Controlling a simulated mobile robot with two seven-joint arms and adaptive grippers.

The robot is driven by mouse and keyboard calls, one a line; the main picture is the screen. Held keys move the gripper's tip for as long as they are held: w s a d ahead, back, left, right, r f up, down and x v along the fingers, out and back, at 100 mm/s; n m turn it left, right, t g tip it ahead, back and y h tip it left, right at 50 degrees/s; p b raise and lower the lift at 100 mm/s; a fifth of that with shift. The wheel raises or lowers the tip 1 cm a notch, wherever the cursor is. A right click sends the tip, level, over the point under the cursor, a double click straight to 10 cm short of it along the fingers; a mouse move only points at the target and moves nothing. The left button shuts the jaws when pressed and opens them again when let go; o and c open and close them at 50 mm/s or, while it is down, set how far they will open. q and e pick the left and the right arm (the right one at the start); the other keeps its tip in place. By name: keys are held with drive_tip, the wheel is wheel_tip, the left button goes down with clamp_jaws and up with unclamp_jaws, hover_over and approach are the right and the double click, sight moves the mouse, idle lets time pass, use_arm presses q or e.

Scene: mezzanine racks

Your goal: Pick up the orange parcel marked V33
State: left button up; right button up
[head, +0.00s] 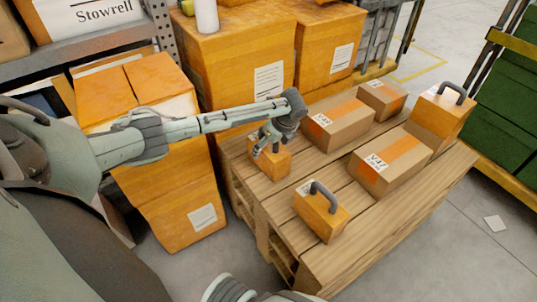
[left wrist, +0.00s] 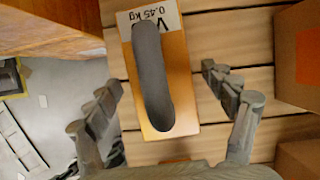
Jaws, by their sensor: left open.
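A small orange parcel (head: 272,165) with a dark handle stands on the left part of the wooden pallet (head: 405,200). My right gripper is not in view.
Two more orange parcels with handles stand on the pallet, one at the front (head: 322,214) and one at the right (head: 442,112). Several brown boxes with orange tape (head: 390,160) stand between. Tall orange cartons (head: 240,60) rise behind; stacked cartons (head: 170,190) stand left.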

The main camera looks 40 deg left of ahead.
use_arm(q)
drive_tip(key=shift+x, duration=1.25)
drive_tip(key=c, duration=1.7)
